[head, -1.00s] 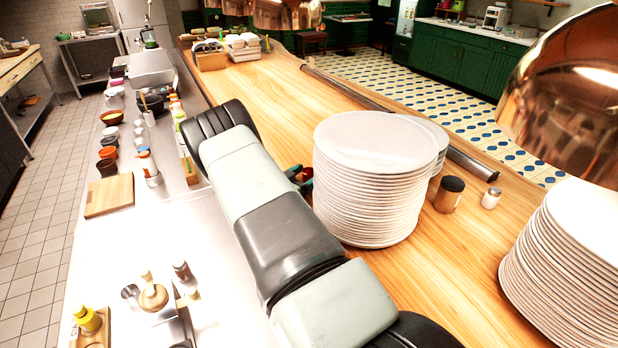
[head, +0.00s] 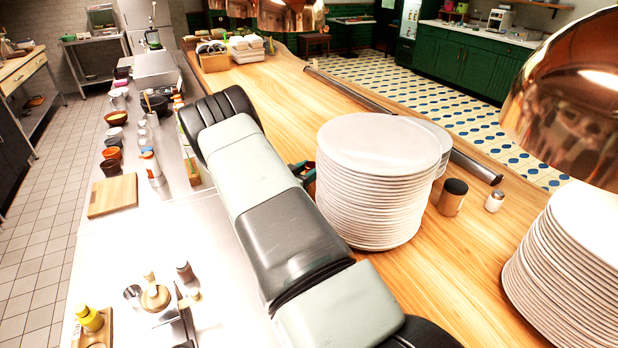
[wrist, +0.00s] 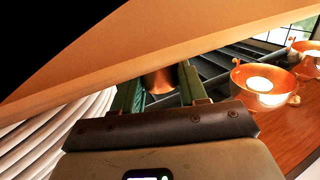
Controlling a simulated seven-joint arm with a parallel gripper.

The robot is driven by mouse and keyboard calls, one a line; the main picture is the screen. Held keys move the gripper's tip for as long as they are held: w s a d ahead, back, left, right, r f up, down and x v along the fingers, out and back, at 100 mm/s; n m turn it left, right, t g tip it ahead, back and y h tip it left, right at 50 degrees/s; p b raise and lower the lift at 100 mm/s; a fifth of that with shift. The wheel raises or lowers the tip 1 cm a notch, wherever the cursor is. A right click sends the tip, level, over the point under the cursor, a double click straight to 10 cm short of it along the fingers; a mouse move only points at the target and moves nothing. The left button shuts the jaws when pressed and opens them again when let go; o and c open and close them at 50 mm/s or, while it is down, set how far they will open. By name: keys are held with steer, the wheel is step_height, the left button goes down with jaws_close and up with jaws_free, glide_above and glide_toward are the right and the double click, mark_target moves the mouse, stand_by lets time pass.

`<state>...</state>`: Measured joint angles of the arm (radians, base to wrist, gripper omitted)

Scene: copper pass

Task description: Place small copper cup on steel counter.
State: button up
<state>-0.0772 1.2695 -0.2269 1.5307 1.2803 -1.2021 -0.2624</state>
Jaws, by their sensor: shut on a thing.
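My gripper (wrist: 160,76) shows in the wrist view with its two green fingers shut on the small copper cup (wrist: 160,82). Only part of the cup shows between the fingers. In the head view my arm hides most of the gripper (head: 304,172); a bit of its dark green fingers shows just left of the tall plate stack, over the wooden counter. The cup cannot be made out there. The steel counter (head: 140,235) runs along the left of the wooden counter, on the other side of my arm.
A tall plate stack (head: 370,190) stands close right of my gripper; another (head: 570,255) is at lower right. A copper dome (head: 570,95) hangs above it. The steel counter holds a cutting board (head: 112,196), bottles and bowls. Bare steel lies right of the board.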

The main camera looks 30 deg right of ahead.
step_height(320, 180, up, 7)
steer(key=shift+r, duration=0.2)
steer(key=s+a+r+n+t+y, duration=0.1)
steer(key=a+r+n+t+y, duration=0.15)
steer(key=a+r, duration=0.5)
steer(key=a+r+n+t+y, duration=0.2)
steer(key=a+r+t, duration=0.2)
steer(key=r, duration=0.6)
steer(key=s+a+r+n+t+y, duration=0.3)
steer(key=s+a+r+n+y, duration=0.35)
steer(key=s+a+r, duration=0.45)
steer(key=w+d+f+m+g+h, duration=0.4)
steer(key=w+d+f+m+h, duration=0.25)
steer(key=w+d+f, duration=0.55)
steer(key=d+f+m+g+h, duration=0.1)
steer(key=d+f, duration=0.2)
steer(key=f, duration=0.2)
steer(key=d+f+m+g+h, duration=0.2)
steer(key=d+f, duration=0.2)
steer(key=f, duration=0.1)
steer(key=d+f+m+g+h, duration=0.1)
steer(key=d+f+g, duration=0.1)
steer(key=f, duration=0.4)
steer(key=shift+d+f+m+g+h, duration=0.1)
steer(key=shift+d+m+g+h, duration=0.15)
steer(key=shift+d, duration=0.4)
steer(key=shift+d+f, duration=0.15)
steer(key=shift+f, duration=0.1)
